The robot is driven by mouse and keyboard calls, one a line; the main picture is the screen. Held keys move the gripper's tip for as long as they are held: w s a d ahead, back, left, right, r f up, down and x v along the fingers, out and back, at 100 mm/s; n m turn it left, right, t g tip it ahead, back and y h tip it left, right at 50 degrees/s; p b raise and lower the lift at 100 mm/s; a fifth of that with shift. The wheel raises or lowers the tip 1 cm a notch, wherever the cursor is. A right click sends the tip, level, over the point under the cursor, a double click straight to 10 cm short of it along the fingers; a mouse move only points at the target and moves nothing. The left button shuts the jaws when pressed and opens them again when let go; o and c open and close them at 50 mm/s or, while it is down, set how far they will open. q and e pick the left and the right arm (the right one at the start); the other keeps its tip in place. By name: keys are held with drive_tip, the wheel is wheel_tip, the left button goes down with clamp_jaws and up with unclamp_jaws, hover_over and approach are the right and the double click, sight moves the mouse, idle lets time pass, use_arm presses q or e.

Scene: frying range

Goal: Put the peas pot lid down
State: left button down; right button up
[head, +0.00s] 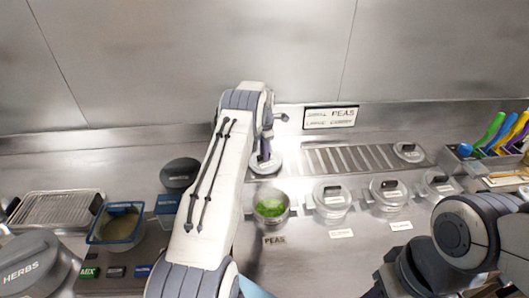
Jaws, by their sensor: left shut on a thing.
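The peas pot (271,218) stands open on the counter, with green peas inside and a PEAS label in front of it. My left arm reaches past its left side. My left gripper (266,150) is shut on the peas pot lid (262,168), a pale round disc just behind the pot, left of a slotted grate. The lid looks level and at or very near the counter; I cannot tell if it touches. Part of the lid is hidden by the gripper. My right arm shows at the lower right, and its fingertips are not visible.
Several lidded clear pots (332,203) stand in a row to the right. The slotted grate (350,158) lies behind them, with another lid (408,152) at its right end. A blue-rimmed tub (118,226) and a wire tray (58,208) are left.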

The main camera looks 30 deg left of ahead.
use_arm(q)
drive_tip(key=c, duration=0.8)
unclamp_jaws()
drive_tip(key=shift+f, duration=0.1)
